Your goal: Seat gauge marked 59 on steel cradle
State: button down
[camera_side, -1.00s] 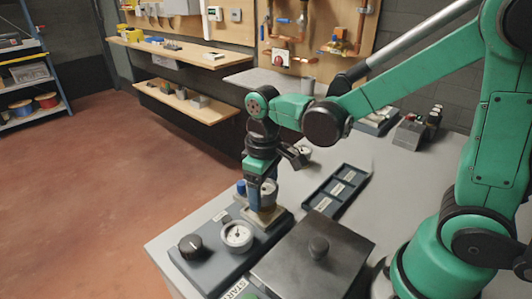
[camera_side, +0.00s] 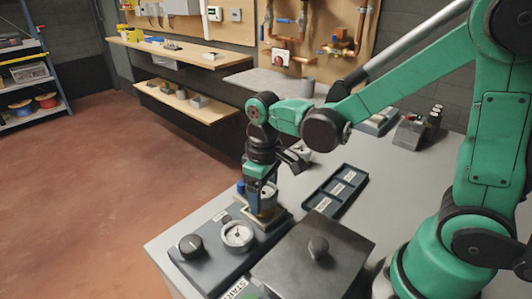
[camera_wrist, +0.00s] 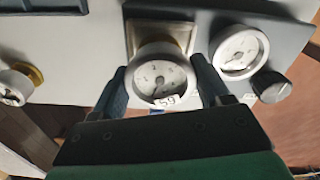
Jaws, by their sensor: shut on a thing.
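A round white-faced gauge with a tag that seems to read 59 (camera_wrist: 163,82) is between the fingers of my gripper (camera_wrist: 166,92) in the wrist view. My gripper is shut on it. The square metal cradle (camera_wrist: 178,32) shows just beyond the gauge, on the dark base plate. In the side view, my gripper (camera_side: 262,205) points down over the cradle (camera_side: 281,222), with the gauge low at its plate. I cannot tell whether the gauge touches the cradle. The fingers partly hide the gauge in the side view.
A second gauge (camera_side: 237,236) and a black knob (camera_side: 190,246) sit on the base plate beside the cradle. A dark lidded box (camera_side: 335,262) stands close at right. A labelled tray (camera_side: 318,205) lies behind it. Another gauge (camera_wrist: 14,88) lies at left in the wrist view.

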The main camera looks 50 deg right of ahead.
aim_at(264, 190)
jog(key=shift+f, duration=0.35)
grip_release()
jog(key=shift+r, duration=0.1)
jog(key=shift+r, duration=2.75)
jog(key=r+t, duration=0.1)
jog(key=s+d+m+t, duration=0.1)
jog(key=t, duration=0.1)
jog(key=shift+s+d+r, duration=0.15)
jog(key=shift+s+r, duration=0.15)
jog(key=shift+r, duration=0.05)
jog(key=t, duration=0.1)
jog(key=m+t, duration=0.1)
jog(key=s+d+t, duration=0.1)
jog(key=t, duration=0.1)
jog(key=shift+s+d+r+m, duration=0.1)
jog(key=shift+r+m, duration=0.3)
